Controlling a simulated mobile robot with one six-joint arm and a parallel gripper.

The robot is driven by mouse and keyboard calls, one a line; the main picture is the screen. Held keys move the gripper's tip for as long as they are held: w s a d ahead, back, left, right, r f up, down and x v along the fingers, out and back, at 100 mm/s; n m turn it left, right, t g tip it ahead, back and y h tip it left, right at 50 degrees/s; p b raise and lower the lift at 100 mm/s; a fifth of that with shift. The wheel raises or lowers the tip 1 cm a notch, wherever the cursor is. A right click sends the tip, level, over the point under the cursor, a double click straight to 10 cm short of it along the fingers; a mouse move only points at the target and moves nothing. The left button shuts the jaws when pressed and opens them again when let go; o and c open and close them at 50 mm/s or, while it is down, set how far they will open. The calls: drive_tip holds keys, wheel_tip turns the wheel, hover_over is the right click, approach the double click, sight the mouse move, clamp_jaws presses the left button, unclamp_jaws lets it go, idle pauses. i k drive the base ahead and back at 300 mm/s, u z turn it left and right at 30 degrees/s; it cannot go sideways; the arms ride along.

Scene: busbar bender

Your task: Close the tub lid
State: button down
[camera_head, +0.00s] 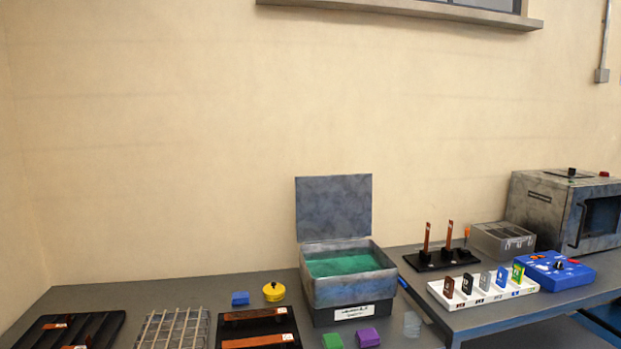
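The tub (352,289) is a grey metal box on a black base with a white label, standing on the bench near the middle of the view. Green material (345,262) shows inside it. Its lid (334,207) is a flat grey panel standing upright at the back edge, so the tub is open. My gripper is not in view.
Left of the tub are a yellow round piece (274,291), a blue block (240,298), a black tray (258,327) and a wire rack (173,329). Green (332,341) and purple (368,337) blocks lie in front. A white rack (483,293) and an oven-like machine (562,212) stand right.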

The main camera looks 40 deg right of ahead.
sight(332, 208)
drive_tip(key=u, duration=0.3)
drive_tip(key=k, duration=1.45)
drive_tip(key=z, duration=1.25)
drive_tip(key=i, duration=1)
drive_tip(key=u, duration=0.1)
